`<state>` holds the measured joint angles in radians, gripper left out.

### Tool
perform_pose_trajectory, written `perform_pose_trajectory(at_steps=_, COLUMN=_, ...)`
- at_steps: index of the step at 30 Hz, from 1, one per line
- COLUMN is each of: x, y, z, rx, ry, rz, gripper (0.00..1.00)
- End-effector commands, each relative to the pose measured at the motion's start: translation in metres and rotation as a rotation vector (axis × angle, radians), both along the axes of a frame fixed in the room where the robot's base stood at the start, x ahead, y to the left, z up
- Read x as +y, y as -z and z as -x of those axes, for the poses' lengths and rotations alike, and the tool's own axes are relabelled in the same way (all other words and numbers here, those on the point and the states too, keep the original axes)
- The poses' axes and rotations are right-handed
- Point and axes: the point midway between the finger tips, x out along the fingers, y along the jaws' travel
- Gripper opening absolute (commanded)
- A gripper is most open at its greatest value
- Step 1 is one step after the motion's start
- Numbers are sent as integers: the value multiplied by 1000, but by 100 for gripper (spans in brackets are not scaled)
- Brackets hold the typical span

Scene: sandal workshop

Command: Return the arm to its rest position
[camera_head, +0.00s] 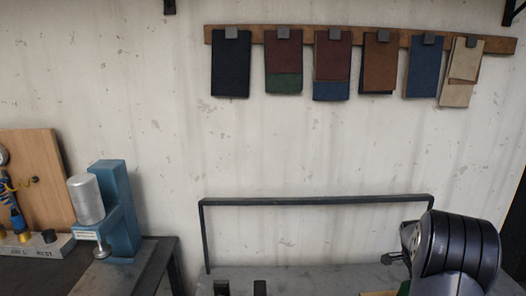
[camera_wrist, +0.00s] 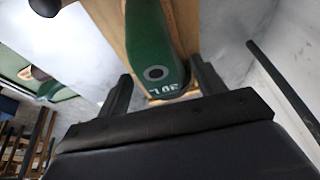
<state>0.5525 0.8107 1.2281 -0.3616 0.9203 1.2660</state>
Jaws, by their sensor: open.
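My gripper (camera_wrist: 160,68) is open in the wrist view, with its two dark fingers spread apart. Nothing is clamped between them. A green, rounded, sole-like piece (camera_wrist: 156,40) with a dark ring and white marking shows beyond and between the fingers, over a wooden surface (camera_wrist: 108,18). I cannot tell how far it is from the fingertips. In the head view, a dark ribbed part of my arm shows at the lower right; my gripper cannot be made out there.
A blue press-like device (camera_head: 120,210) stands on a dark bench at left, beside an upright wooden board (camera_head: 45,170). A dark metal rail (camera_head: 320,200) stands before the wall. Leather swatches (camera_head: 283,68) hang high. Another green piece (camera_wrist: 50,85) shows at left in the wrist view.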

Motion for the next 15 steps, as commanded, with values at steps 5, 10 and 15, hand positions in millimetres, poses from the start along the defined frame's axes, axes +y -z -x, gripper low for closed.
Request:
perform_pose_trajectory(at_steps=5, x=-5, y=17, z=-1, rx=2, ry=-2, rz=0, gripper=65)
perform_pose_trajectory(at_steps=10, x=4, y=18, z=-1, rx=0, ry=-1, rz=1, gripper=65)
perform_pose_trajectory(at_steps=15, x=5, y=18, z=-1, rx=0, ry=0, rz=1, gripper=65)
